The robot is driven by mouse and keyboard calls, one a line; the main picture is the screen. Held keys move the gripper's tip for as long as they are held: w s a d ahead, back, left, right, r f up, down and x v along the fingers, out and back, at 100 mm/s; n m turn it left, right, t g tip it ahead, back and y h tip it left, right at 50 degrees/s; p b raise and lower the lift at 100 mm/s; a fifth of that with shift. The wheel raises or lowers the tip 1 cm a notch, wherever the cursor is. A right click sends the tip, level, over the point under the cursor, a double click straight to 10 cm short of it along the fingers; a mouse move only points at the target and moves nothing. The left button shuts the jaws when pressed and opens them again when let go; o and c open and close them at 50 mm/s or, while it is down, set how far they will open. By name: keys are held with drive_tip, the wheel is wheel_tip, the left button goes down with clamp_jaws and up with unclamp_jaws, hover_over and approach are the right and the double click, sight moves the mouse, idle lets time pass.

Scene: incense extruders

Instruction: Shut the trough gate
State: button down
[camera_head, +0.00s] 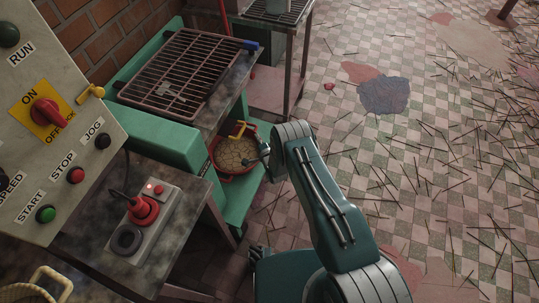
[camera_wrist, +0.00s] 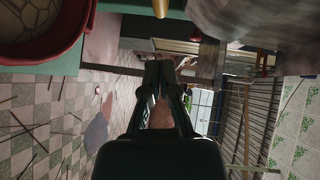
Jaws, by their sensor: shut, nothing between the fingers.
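A green trough-like machine part (camera_head: 165,137) stands at the left, below a rack. A yellow handle (camera_head: 237,130) sticks out at its right end, just above a red bowl (camera_head: 222,174) of pale material. I take this handle to be part of the trough gate; whether the gate is open or shut I cannot tell. My gripper (camera_head: 264,152) is shut and empty, just right of the bowl and handle. In the wrist view my gripper (camera_wrist: 160,72) points past the red bowl (camera_wrist: 68,48), and a yellow piece (camera_wrist: 160,8) shows at the top edge, apart from the fingers.
A wire rack (camera_head: 185,70) lies above the trough. A control panel (camera_head: 45,130) with a yellow lever (camera_head: 92,91) stands at the left, beside a grey control box (camera_head: 148,215) with a red knob. The tiled floor at right is open, strewn with thin dark sticks.

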drive_tip(key=v, duration=0.9)
drive_tip(key=w+d+r+n+g+h, duration=0.15)
drive_tip(key=w+r, duration=0.25)
drive_tip(key=r, duration=0.5)
drive_tip(key=w+r+n+g+h, duration=0.1)
drive_tip(key=w+r+n, duration=0.1)
drive_tip(key=w+r, duration=0.5)
drive_tip(key=s+d+r+n+g+h, duration=0.1)
drive_tip(key=s+d+r, duration=0.2)
drive_tip(key=r, duration=0.8)
drive_tip(key=s+d+r+n+g+h, duration=0.1)
drive_tip(key=s+d+r+n, duration=0.15)
drive_tip(key=r, duration=0.75)
drive_tip(key=s+d+r+n+g+h, duration=0.1)
drive_tip(key=s+d+r, duration=0.2)
drive_tip(key=s+r, duration=0.45)
drive_tip(key=s+d+r+n+g+h, duration=0.15)
drive_tip(key=s+r, duration=0.35)
drive_tip(key=s, duration=0.5)
drive_tip(key=s+d+r+n+g, duration=0.1)
drive_tip(key=s, duration=0.8)
drive_tip(key=s+d+r+n+g, duration=0.1)
drive_tip(key=s, duration=0.9)
drive_tip(key=shift+d+r+n+g+y, duration=0.35)
drive_tip(key=shift+g+y, duration=0.05)
